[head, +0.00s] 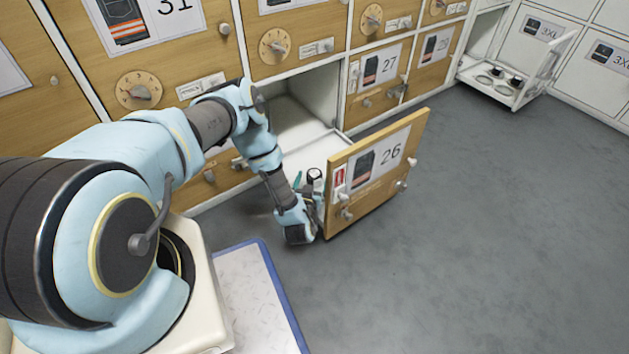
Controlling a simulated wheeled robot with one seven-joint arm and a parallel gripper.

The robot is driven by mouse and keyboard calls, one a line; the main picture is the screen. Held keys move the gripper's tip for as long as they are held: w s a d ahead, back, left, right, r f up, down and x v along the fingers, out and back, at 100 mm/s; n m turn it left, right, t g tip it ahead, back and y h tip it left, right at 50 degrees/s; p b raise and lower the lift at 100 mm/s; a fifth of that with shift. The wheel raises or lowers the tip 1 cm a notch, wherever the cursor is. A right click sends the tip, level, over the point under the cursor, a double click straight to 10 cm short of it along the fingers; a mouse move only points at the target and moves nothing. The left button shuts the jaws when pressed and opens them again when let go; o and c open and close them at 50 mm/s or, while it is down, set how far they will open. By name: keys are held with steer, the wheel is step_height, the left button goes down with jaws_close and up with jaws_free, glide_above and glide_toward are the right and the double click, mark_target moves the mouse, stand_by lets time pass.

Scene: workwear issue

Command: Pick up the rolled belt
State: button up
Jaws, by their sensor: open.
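The drawer marked 26 (340,143) is pulled out, and my arm reaches down to its front left corner. A small dark round thing with a pale top (314,175) is inside, close behind the drawer front; it may be the rolled belt, but it is too small to be sure. A thin teal thing (297,180) shows just left of it. My gripper (309,195) is at the drawer's left side, close to these things. Its jaws are open, with the fingers small and partly hidden by my wrist. I see nothing held in them.
The drawer's wooden front (375,172) stands out over the grey floor (480,240). Wooden lockers with dials line the wall behind. At the back right, another open white drawer (500,88) holds dark items in round cutouts. The floor at right is clear.

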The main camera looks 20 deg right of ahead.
steer(key=shift+w+d, duration=0.15)
steer(key=shift+w, duration=0.1)
steer(key=shift+c, duration=0.4)
steer(key=c, duration=1.2)
